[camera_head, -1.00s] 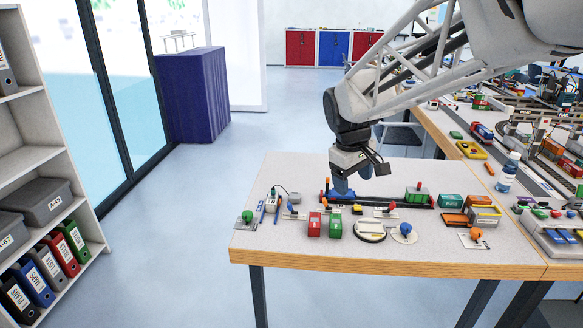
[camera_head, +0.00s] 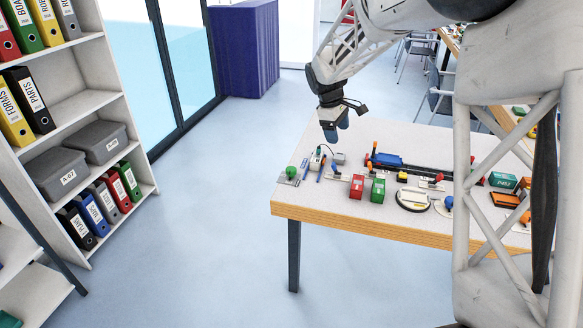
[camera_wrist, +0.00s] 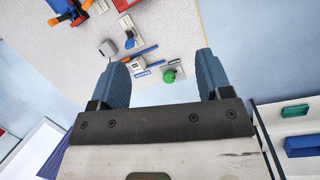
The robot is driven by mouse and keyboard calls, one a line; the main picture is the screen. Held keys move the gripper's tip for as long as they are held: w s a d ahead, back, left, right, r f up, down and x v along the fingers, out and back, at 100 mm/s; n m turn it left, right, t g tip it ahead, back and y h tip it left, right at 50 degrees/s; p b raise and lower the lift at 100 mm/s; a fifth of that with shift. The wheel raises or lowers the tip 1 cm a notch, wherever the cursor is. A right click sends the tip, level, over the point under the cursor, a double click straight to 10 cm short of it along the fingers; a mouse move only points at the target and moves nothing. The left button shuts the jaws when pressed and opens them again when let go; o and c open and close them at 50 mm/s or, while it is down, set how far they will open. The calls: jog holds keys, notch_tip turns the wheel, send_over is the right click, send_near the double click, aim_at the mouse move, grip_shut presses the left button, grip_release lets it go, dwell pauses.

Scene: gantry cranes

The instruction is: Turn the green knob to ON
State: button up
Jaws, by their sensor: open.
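The green knob (camera_head: 291,171) sits on a small grey plate at the left end of the table, close to its left edge. In the wrist view the green knob (camera_wrist: 169,76) shows between the two fingers, beyond their tips and nearer the right one. My gripper (camera_head: 335,134) is above the table's far left part, to the right of the knob and apart from it. In the wrist view my gripper (camera_wrist: 160,72) is open with nothing between its blue fingers. The ON mark is too small to read.
The floor left of the table (camera_head: 300,207) is clear.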

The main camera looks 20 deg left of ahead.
jog(key=w+a+f+n, duration=0.3)
jog(key=w+a+f, duration=0.4)
jog(key=a+f, duration=0.3)
jog(key=n+h, duration=0.2)
jog(key=n, duration=0.1)
send_near(291, 169)
jog(key=f, duration=0.1)
jog(key=shift+w+d+f, duration=0.1)
jog(key=shift+d+f, duration=0.05)
jog(key=shift+d, duration=0.25)
jog(key=shift+y, duration=0.3)
jog(key=shift+x, duration=3.9)
jog(key=shift+d, duration=0.1)
jog(key=c, duration=0.9)
